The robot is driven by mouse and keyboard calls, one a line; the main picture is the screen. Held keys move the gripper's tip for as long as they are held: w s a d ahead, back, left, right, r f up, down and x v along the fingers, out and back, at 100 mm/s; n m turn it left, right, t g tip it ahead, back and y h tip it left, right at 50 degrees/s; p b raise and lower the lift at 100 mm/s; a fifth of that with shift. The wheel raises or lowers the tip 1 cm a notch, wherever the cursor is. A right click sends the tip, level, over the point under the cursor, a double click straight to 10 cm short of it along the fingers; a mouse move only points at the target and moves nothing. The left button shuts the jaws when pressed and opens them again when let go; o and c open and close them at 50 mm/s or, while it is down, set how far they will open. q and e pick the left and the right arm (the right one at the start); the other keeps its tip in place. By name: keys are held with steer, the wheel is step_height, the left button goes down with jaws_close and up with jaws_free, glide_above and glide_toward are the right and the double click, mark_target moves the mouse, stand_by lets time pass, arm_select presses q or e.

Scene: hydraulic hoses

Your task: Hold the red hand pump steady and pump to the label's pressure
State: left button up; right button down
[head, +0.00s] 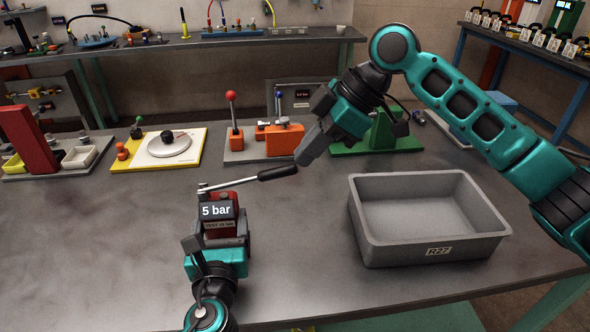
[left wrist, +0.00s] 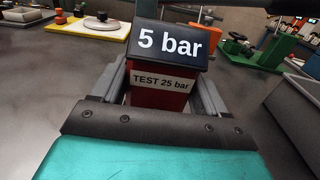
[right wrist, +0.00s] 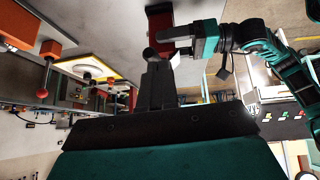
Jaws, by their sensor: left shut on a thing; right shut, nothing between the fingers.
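The red hand pump (head: 233,199) stands upright on the grey bench, and its red body also shows in the left wrist view (left wrist: 158,99). Its display (head: 216,211) reads 5 bar; the label (left wrist: 161,82) below reads TEST 25 bar. My left gripper (head: 225,241) is shut on the pump body, one finger on each side. The pump's lever (head: 235,183) slants slightly up to the right and ends in a black grip (head: 278,174). My right gripper (head: 308,158) is shut and empty, its fingertips close to the grip's end. I cannot tell whether they touch it.
A grey bin (head: 430,252) marked R27 stands to the right. Behind are a yellow-edged board with a round plate (head: 168,146), an orange fixture with a red-knobbed lever (head: 236,138) and a green fixture (head: 380,135). The bench left of the pump is clear.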

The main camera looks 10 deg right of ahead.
steer(key=v, duration=0.6)
steer(key=shift+r, duration=0.5)
stand_by(1.6)
step_height(320, 180, up, 7)
steer(key=h, duration=0.5)
glide_above(278, 168)
steer(key=s+d, duration=0.2)
steer(key=shift+w, duration=0.1)
steer(key=shift+f, duration=0.1)
steer(key=f, duration=0.4)
steer(key=a+f, duration=0.1)
steer(key=f, duration=0.3)
steer(key=w+f, duration=0.1)
steer(key=f, duration=0.3)
steer(key=shift+w+a+f, duration=0.1)
steer(key=shift+a+f, duration=0.05)
steer(key=shift+a, duration=0.1)
steer(key=shift+w+d+f, duration=0.1)
steer(key=shift+f, duration=0.45)
